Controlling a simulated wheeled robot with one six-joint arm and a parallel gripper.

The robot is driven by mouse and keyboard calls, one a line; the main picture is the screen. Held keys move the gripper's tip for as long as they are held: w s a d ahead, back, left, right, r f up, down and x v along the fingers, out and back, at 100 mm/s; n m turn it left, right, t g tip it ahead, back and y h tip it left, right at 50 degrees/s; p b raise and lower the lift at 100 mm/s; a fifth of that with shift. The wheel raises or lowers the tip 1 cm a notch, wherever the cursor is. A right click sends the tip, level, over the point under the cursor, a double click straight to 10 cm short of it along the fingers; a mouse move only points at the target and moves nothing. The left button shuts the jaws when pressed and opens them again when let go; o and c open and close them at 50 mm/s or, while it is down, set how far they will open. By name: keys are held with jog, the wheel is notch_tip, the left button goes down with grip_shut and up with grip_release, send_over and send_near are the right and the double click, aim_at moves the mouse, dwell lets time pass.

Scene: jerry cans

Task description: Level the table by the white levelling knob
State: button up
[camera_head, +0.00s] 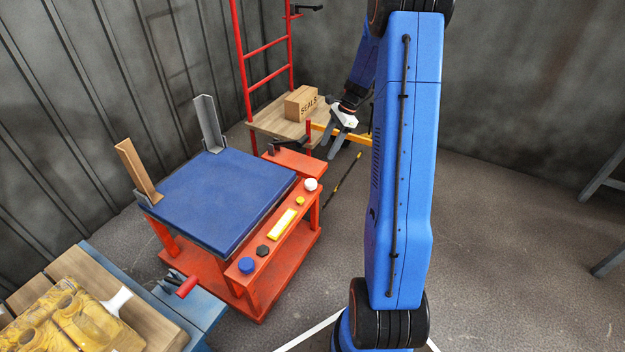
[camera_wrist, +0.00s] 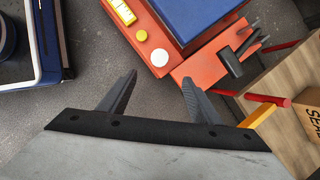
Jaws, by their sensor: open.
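The table (camera_head: 217,199) has a blue top on a red-orange frame, with an upright metal bracket and a brown post at its far and left edges. The white levelling knob (camera_head: 310,184) sits at the right end of the front panel, and it also shows in the wrist view (camera_wrist: 159,58). Beside it are a yellow knob (camera_head: 300,201) and a yellow level strip (camera_head: 282,223). A black knob (camera_head: 262,250) and a blue knob (camera_head: 246,265) follow to the left. My gripper (camera_head: 345,141) is open and empty, apart from the white knob, above the floor to its right.
A wooden shelf (camera_head: 262,121) with a cardboard box (camera_head: 302,102) stands behind, by a red ladder frame (camera_head: 265,48). A black-handled clamp (camera_wrist: 232,62) sits near the knob. A yellow bar (camera_head: 350,135) juts near my gripper. A bench (camera_head: 190,308) with yellow moulds stands front left.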

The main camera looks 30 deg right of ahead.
aim_at(311, 182)
jog(key=x, duration=1.6)
jog(key=shift+a+f, duration=0.15)
jog(key=shift+f, duration=0.25)
jog(key=c, duration=1)
